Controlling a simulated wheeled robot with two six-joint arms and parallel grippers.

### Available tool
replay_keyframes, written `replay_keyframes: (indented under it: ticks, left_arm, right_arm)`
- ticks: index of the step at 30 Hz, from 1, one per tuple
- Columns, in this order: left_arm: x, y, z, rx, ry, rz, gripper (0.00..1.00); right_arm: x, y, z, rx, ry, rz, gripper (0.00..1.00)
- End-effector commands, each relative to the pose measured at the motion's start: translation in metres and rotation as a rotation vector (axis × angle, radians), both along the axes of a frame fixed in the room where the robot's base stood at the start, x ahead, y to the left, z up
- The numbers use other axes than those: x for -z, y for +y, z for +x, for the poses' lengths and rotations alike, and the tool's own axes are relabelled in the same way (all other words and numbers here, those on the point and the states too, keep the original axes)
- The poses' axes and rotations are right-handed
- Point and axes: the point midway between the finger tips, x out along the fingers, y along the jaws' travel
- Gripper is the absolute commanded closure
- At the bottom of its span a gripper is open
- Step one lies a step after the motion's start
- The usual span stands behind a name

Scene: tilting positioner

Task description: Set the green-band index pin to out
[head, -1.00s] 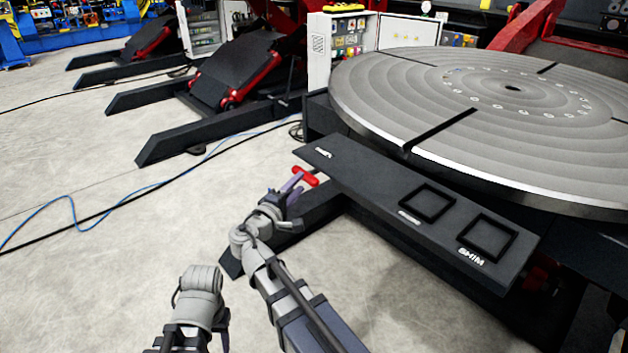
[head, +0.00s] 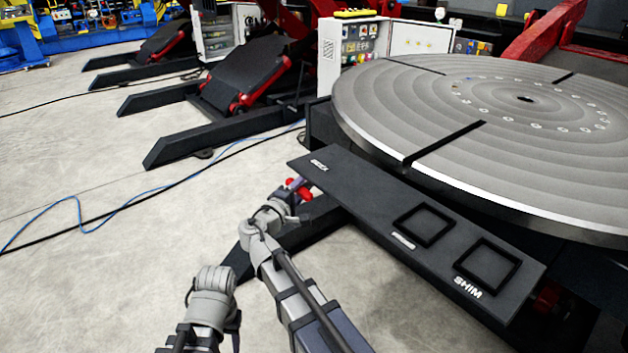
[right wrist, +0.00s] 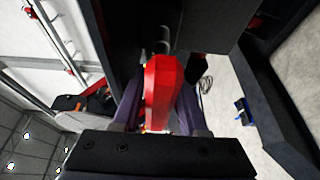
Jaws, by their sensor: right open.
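A red handle (head: 301,189) shows under the left end of the dark shelf, beside the turntable. In the right wrist view the red handle (right wrist: 163,92) fills the space between my fingers, with a grey rod beyond it. No green band is visible on it. My right gripper (head: 291,192) is at the handle; in the right wrist view its open fingers (right wrist: 160,115) stand on both sides of it. Whether they touch it I cannot tell. My left arm is low in the head view, and its gripper (head: 236,322) is mostly hidden behind its wrist.
The dark shelf (head: 365,200) carries two square frames, one labelled SHIM. The large round turntable (head: 480,130) stands just behind it. A dark floor beam (head: 240,262) runs below my right arm. Blue and black cables lie on the open floor to the left.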

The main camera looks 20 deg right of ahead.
Motion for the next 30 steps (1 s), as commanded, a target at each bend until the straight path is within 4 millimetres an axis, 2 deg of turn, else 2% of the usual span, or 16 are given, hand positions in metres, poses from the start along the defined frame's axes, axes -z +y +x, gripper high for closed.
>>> replay_keyframes:
  ticks: [7, 18, 30]
  left_arm:
    - [0.0, 0.0002, -0.0002, 0.0, 0.0, 0.0, 0.5]
    - [0.0001, 0.0002, -0.0002, 0.0, 0.0, 0.0, 0.5]
    - [0.0001, 0.0002, -0.0002, 0.0, 0.0, 0.0, 0.5]
  right_arm:
    - [0.0, 0.0001, 0.0001, 0.0, 0.0, 0.0, 0.6]
    - [0.0001, 0.0001, 0.0001, 0.0, 0.0, 0.0, 1.0]
    - [0.0003, 0.0001, -0.0001, 0.0, 0.0, 0.001, 1.0]
